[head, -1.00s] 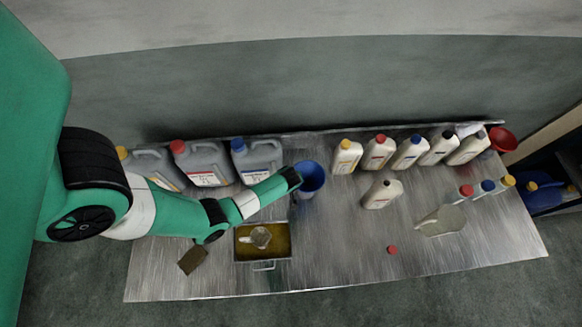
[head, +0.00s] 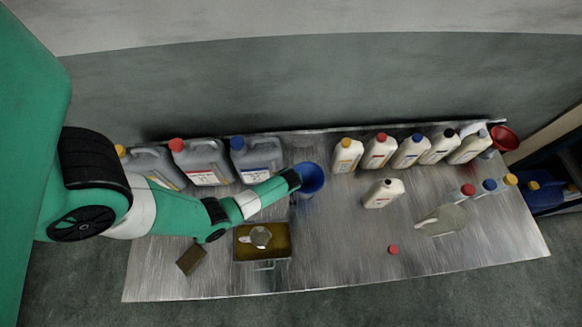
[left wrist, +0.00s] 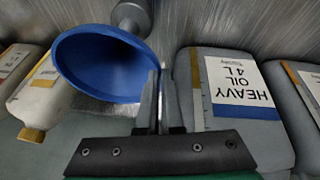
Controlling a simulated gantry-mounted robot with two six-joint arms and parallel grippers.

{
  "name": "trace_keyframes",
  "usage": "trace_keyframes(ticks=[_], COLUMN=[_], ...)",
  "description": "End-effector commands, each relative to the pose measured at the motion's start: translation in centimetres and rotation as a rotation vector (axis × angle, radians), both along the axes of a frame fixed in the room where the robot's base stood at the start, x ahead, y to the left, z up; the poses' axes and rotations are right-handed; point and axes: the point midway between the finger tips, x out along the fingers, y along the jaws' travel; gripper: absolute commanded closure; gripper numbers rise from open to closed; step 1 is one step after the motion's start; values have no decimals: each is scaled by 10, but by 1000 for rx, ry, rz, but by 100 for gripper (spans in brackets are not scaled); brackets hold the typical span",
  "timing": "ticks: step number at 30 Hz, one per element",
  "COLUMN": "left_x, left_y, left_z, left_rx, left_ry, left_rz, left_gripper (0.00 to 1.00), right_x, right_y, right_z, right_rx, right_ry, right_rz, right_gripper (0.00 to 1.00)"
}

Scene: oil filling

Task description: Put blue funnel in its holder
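The blue funnel (head: 312,180) is at the back middle of the metal table, wide mouth up, between the grey canisters and the white bottles. It also shows in the left wrist view (left wrist: 95,65). My left gripper (head: 297,180) is at its left edge in the head view. In the left wrist view the fingers (left wrist: 160,95) are close together at the funnel's rim and look shut on it. A grey round part (left wrist: 131,16) shows just beyond the funnel; I cannot tell if it belongs to the holder. The funnel's lower end is hidden. My right gripper is out of view.
Grey canisters (head: 205,160) stand left of the funnel, white bottles (head: 380,152) to its right. A tray (head: 283,252) holding a jug (head: 259,237) lies in front. A red funnel (head: 503,138) is at the far right. The table's middle front is mostly clear.

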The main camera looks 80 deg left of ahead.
Motion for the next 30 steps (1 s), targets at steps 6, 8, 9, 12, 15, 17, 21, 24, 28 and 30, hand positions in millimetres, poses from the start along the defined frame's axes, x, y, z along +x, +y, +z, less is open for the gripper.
trace_keyframes(ticks=[6,8,9,12,15,17,21,24,28,30], left_x=[0,0,0,0,0,0,0,0,-1,-1], left_y=[0,0,0,0,0,0,0,0,0,-2], left_z=[-8,-8,-8,-8,-8,-8,-8,-8,-7,-2], left_rx=[0,0,0,0,0,0,0,0,0,0], left_ry=[-1,-1,-1,-1,-1,-1,0,0,0,0], left_rz=[0,0,0,0,0,0,0,0,0,-1], left_gripper=[100,100,100,100,86,75,62,62,62,62], right_x=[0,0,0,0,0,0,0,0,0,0], right_y=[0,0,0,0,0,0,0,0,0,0], right_z=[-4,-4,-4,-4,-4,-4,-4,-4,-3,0], right_rx=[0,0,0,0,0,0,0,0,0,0], right_ry=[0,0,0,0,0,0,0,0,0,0], right_rz=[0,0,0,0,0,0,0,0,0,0], right_gripper=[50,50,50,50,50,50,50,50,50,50])
